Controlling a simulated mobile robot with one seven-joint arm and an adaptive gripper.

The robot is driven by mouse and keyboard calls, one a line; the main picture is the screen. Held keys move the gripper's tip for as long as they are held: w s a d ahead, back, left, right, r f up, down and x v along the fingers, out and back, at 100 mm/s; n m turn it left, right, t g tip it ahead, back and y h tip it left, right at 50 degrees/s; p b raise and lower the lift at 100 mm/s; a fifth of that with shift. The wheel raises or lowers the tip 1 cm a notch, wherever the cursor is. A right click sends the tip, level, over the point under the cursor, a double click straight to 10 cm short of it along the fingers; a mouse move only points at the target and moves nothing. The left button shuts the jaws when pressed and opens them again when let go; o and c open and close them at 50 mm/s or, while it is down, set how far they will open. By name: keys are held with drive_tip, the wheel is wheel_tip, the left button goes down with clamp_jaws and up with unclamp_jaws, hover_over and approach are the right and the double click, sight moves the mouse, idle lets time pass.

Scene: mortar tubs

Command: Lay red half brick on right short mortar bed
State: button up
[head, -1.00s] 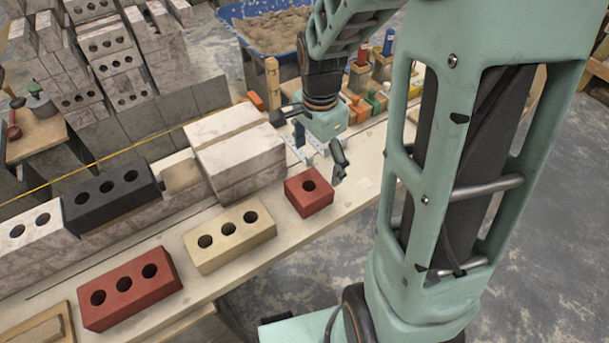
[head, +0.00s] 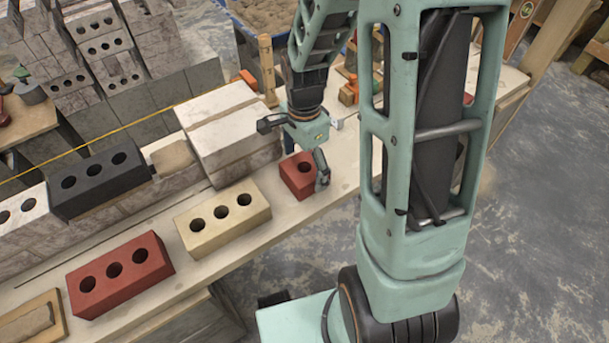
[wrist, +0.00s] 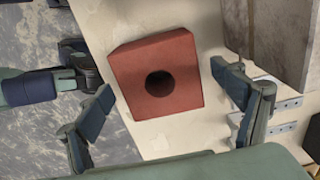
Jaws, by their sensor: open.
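The red half brick (head: 296,180), with one round hole, lies on the pale plank, right of the cream brick; it also shows in the wrist view (wrist: 180,62). My gripper (head: 293,153) is open above it. In the wrist view, its fingers (wrist: 165,97) stand apart on either side of the brick, with a gap visible on both sides. A sandy mortar patch (head: 172,157), which looks like the short bed, lies on the wall between the black brick and the large pale blocks.
A black three-hole brick (head: 98,180), a cream brick (head: 222,214) and a whole red brick (head: 119,272) stand nearby. Large pale blocks (head: 225,140) rise just left of my gripper. A yellow string (head: 110,138) runs above the wall.

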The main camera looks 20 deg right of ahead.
drive_tip(key=shift+f, duration=0.6)
drive_tip(key=shift+c, duration=0.5)
drive_tip(key=c, duration=1.8)
drive_tip(key=shift+r, duration=0.1)
drive_tip(key=shift+c, duration=1.1)
drive_tip(key=shift+r, duration=0.15)
